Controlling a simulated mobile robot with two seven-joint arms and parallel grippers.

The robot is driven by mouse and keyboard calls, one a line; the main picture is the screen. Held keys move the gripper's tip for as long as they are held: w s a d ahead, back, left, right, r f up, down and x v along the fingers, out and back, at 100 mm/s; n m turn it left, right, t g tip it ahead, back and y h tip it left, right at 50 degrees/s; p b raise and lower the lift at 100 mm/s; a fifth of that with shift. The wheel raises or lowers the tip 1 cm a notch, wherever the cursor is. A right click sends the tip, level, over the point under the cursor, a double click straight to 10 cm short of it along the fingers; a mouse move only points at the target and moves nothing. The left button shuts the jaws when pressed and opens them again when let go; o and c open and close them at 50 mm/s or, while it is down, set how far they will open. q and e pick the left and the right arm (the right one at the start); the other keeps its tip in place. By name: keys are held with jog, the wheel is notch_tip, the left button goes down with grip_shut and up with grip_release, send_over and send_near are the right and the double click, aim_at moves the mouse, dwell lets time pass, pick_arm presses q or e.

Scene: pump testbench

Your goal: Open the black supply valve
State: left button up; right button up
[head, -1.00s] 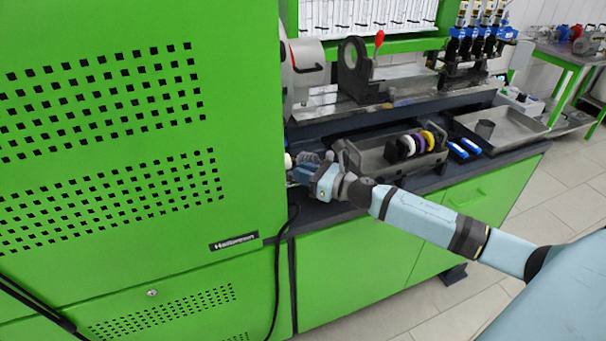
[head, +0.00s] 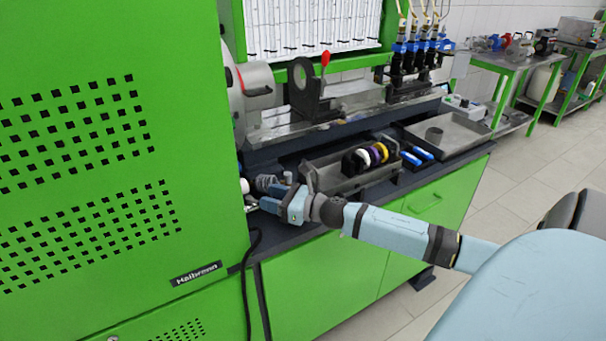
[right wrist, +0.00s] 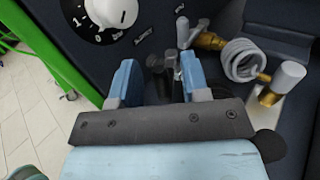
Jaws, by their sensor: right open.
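My right gripper (head: 268,198) is at the left end of the bench, beside the green cabinet (head: 110,150). It also shows in the right wrist view (right wrist: 157,62), with its two blue fingers apart. A small dark fitting (right wrist: 172,64), which looks like the black valve, lies between and beyond the fingertips. I cannot tell whether a finger touches it, and its lower part is hidden behind the gripper's dark palm bar. I cannot make it out in the head view. My left gripper is not in view.
In the right wrist view, a numbered dial (right wrist: 103,14) is upper left; a grey coiled hose (right wrist: 245,60) and a white-capped brass fitting (right wrist: 287,77) stand close on the right. A tray with coloured rings (head: 340,181) lies right of the gripper in the head view.

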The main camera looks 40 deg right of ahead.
jog(key=v, duration=1.1)
jog(key=shift+b, duration=0.4)
